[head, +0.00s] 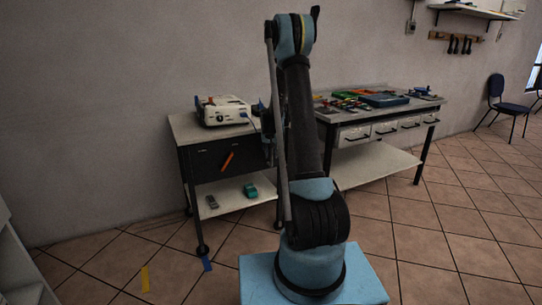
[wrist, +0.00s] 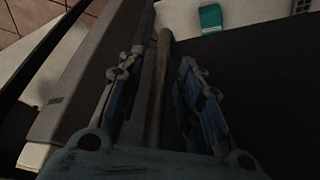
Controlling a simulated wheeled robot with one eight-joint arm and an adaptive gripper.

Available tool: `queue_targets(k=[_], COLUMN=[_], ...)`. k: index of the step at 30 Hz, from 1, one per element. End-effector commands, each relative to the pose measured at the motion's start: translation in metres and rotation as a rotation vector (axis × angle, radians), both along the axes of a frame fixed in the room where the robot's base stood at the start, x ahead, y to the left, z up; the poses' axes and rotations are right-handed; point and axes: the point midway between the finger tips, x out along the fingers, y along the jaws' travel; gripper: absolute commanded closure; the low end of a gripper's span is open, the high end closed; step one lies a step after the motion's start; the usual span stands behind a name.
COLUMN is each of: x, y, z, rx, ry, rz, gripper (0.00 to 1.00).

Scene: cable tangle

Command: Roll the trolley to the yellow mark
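The trolley (head: 185,125) has a pale top, dark side panels, a lower shelf and small wheels. It stands left of the other bench, partly hidden by my arm. An orange bar (head: 228,160) shows on its dark front. The yellow mark (head: 145,278) is on the floor to the front left of the trolley. A blue mark (head: 206,263) lies near its front wheel. In the wrist view my gripper (wrist: 160,62) is open, with a brownish bar (wrist: 161,85) between its fingers. Gaps seem to show on both sides; contact is unclear. In the head view my arm mostly hides the gripper.
A white device (head: 222,110) stands on the trolley top. A grey item (head: 212,202) and a teal item (head: 250,191) lie on the lower shelf. A bench with tools and drawers (head: 384,128) stands to the right. The tiled floor at front left is mostly clear.

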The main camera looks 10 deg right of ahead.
Motion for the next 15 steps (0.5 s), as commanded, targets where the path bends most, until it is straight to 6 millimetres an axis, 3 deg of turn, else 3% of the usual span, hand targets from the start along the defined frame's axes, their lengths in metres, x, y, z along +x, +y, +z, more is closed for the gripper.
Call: queue_targets(k=[13, 15], x=[0.0026, 0.0026], y=[-0.0009, -0.0009], z=[-0.0067, -0.0067], rx=[0.0, 0.0], ry=[0.0, 0.0], rz=[0.0, 0.0], gripper=[0.67, 0.83])
